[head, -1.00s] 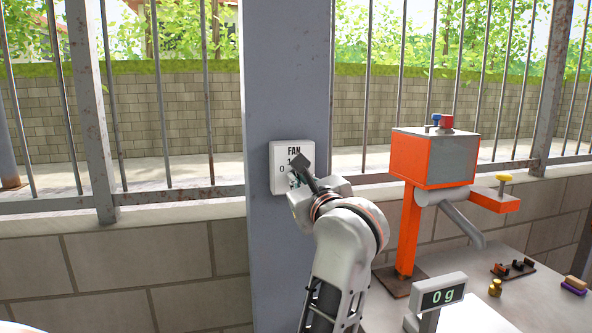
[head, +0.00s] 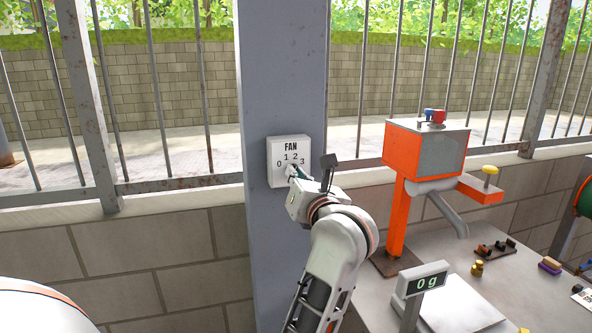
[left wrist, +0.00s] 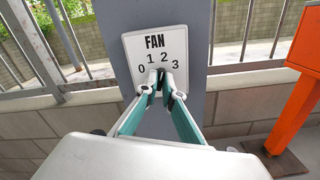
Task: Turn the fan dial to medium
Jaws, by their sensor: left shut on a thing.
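The fan dial plate (head: 276,151) is a white panel on the grey post, marked FAN with 0, 1, 2 and 3 in an arc. It also shows in the left wrist view (left wrist: 136,52). My left gripper (head: 293,171) reaches it from the lower right. In the left wrist view, its two fingertips (left wrist: 161,84) are close together below the numbers, shut on the dial knob. The knob is mostly hidden between the fingers, so I cannot tell which number it points to. My right gripper is not in view.
An orange machine (head: 425,150) with a spout stands on the bench to the right. A scale display (head: 427,281) reading 0 g is near my left arm. The grey post (head: 283,60) and metal railing stand behind.

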